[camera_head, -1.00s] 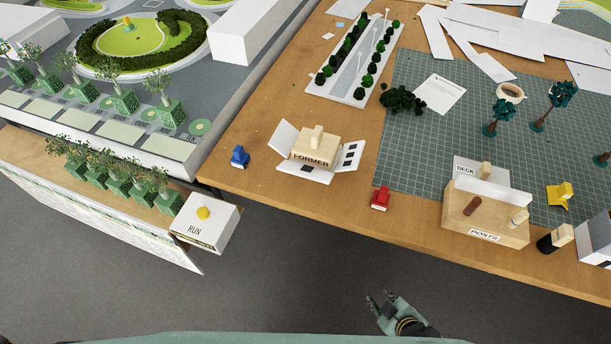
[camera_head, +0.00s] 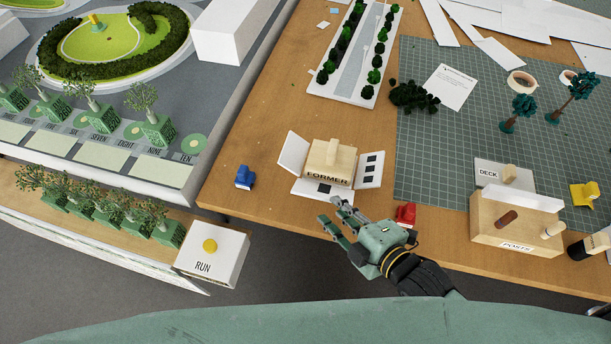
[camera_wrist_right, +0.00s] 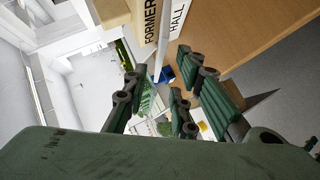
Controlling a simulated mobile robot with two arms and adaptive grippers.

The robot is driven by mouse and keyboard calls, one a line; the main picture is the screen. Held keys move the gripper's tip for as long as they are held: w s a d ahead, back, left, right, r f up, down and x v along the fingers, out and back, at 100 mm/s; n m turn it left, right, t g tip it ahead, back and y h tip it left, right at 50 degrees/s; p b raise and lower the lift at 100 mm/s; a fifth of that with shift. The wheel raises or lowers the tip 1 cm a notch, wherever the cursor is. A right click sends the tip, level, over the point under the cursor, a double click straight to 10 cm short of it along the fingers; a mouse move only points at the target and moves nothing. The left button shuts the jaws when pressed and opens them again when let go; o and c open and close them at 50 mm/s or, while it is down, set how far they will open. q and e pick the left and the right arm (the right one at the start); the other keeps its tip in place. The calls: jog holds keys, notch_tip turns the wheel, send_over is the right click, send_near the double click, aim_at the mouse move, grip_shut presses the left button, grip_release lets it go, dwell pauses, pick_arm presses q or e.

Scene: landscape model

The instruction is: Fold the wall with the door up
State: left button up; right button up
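The wooden former block (camera_head: 330,160), marked FORMER, stands on the table with white wall panels lying around it. The left panel (camera_head: 294,152) is plain and tilted. The right panel (camera_head: 363,180) has several dark windows. The front panel (camera_head: 306,187) lies flat towards the table edge with one dark patch, probably the door. My right gripper (camera_head: 334,211) is open and empty, just in front of this panel at the table edge. In the right wrist view, the former (camera_wrist_right: 138,25) and a HALL label are beyond my spread fingers (camera_wrist_right: 165,92). My left gripper is out of view.
A red clip-like object (camera_head: 405,214) is close by my right gripper, and a blue one (camera_head: 244,177) is left of the former. The wooden posts block (camera_head: 500,225) stands right. The RUN button box (camera_head: 213,262) is at lower left.

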aim_at(325, 200)
jog(key=shift+w+a, duration=0.15)
jog(key=shift+w, duration=0.05)
jog(key=x, duration=0.4)
jog(key=shift+p, duration=0.35)
jog(key=shift+x, duration=0.95)
jog(key=shift+f, duration=0.1)
jog(key=c, duration=0.6)
grip_shut()
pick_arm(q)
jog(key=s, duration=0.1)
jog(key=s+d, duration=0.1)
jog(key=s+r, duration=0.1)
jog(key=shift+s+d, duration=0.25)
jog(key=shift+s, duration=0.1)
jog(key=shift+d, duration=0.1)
